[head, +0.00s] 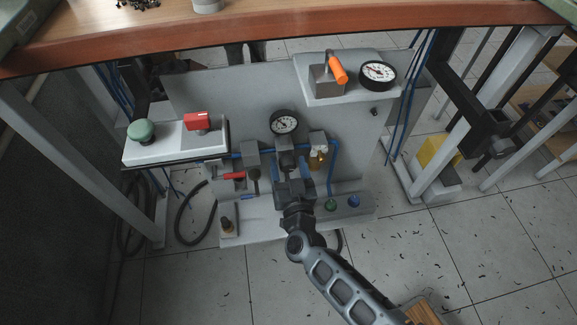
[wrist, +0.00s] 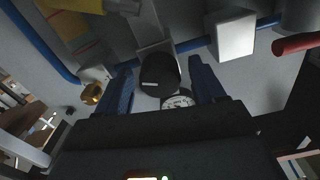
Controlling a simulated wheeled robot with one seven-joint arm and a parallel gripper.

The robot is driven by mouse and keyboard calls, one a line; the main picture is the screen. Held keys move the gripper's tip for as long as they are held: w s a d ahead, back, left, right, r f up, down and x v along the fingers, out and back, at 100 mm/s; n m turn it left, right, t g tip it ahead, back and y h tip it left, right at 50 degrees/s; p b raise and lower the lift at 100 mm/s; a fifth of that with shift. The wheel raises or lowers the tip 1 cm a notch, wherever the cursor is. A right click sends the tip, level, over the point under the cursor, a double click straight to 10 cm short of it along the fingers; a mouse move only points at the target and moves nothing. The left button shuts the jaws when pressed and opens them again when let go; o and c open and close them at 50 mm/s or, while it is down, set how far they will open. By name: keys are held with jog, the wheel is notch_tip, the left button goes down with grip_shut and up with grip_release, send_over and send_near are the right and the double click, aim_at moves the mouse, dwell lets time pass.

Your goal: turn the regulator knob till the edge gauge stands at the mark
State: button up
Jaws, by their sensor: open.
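My gripper (head: 290,171) is open, in front of the regulator body (head: 284,144) on the grey panel. One finger is on each side of the knob, with gaps visible; I see no clear contact. In the head view the gripper hides the knob. A white-faced gauge (head: 378,73) stands at the right end of the upper shelf. A second gauge (head: 284,122) sits above the regulator and shows partly in the wrist view (wrist: 178,101). Their needle readings are too small to tell.
An orange-handled valve block (head: 327,80) shares the upper shelf (head: 345,98). A red lever (head: 233,176) is left of the regulator, and a brass-coloured fitting (head: 318,157) right. A white box (head: 161,152) carries green and red controls. The wooden bench top (head: 270,33) overhangs above.

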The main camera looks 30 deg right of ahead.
jog(key=c, duration=1.1)
jog(key=shift+o, duration=0.2)
jog(key=shift+m, duration=0.6)
jog(key=o, duration=1.1)
jog(key=shift+c, duration=0.2)
jog(key=v, duration=0.8)
jog(key=shift+p, duration=0.4)
